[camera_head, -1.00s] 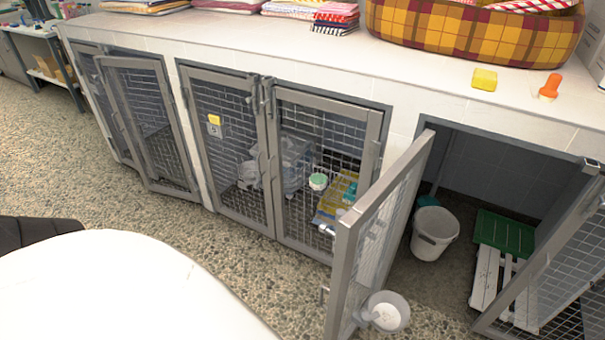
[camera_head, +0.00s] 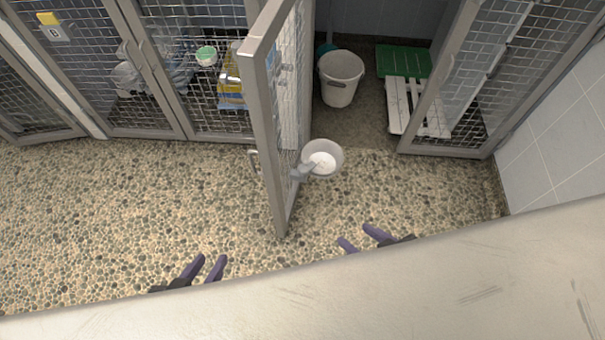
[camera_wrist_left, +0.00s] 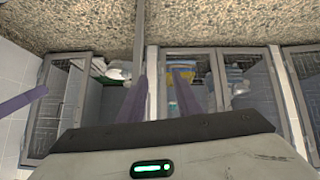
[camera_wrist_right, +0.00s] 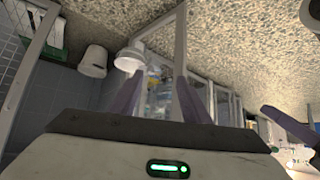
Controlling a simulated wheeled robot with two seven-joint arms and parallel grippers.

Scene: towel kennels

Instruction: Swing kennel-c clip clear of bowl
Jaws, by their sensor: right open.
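A round bowl (camera_head: 323,160) with white contents is on the near side of the open kennel door (camera_head: 268,130), standing out from its mesh to the right. A small grey clip (camera_head: 301,173) lies between the door and the bowl's left rim; whether it grips the rim I cannot tell. The bowl also shows in the right wrist view (camera_wrist_right: 129,60), beyond my fingers. My right gripper (camera_head: 357,238) is open and empty, below and right of the bowl, apart from it. My left gripper (camera_head: 211,264) is open and empty, left of the door's lower end.
A white bucket (camera_head: 340,80), a green board (camera_head: 403,61) and a white slatted rack (camera_head: 413,105) are inside the open kennel. Another open door (camera_head: 440,75) stands at right. Closed kennel doors (camera_head: 150,80) are at left. The pebbled floor (camera_head: 110,200) is clear.

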